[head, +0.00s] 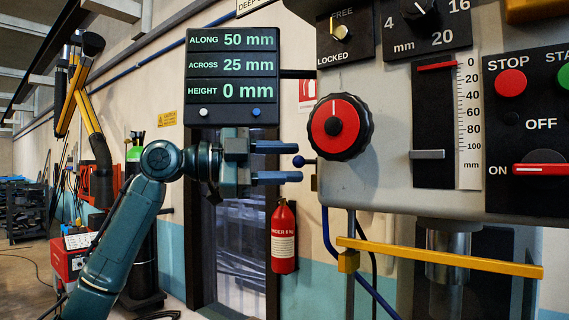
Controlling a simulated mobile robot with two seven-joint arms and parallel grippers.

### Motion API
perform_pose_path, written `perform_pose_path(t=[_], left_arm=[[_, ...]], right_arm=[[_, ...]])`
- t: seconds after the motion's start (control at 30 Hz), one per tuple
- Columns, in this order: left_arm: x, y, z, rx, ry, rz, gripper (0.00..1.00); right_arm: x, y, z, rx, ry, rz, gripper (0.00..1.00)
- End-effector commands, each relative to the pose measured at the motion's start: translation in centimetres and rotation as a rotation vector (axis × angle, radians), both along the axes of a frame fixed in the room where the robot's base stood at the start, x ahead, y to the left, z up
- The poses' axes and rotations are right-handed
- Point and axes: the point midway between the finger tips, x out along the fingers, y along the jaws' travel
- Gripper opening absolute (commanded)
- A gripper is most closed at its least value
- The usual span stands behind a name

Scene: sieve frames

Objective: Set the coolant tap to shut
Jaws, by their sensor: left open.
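My right gripper is not in view.
The grey machine head (380,190) carries a red-centred knob (340,126) close right of the fingers. A yellow bar (440,258) crosses below. A readout panel (232,78) hangs just above my gripper. A fire extinguisher (283,238) is on the wall behind.

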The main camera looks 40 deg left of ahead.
Motion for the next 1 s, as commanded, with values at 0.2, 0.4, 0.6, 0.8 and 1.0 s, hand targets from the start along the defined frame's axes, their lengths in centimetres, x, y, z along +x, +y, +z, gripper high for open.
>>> perform_pose_path(t=[0.2,0.4,0.6,0.8,1.0], left_arm=[[-2.5,2.1,-0.4,-0.001,-0.003,0.004,0.41],[-6.2,4.9,-0.4,-0.001,-0.002,0.003,0.41],[-8.9,7.1,-0.1,-0.002,-0.002,0.002,0.41],[-10.1,8.0,0.0,0.0,0.0,0.002,0.41],[-10.2,8.0,0.0,0.001,0.001,0.002,0.41]], right_arm=[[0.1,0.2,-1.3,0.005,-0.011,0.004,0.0],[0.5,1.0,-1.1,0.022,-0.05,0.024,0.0],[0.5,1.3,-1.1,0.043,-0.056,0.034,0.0],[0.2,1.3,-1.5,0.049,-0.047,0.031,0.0],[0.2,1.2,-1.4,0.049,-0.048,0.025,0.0]])
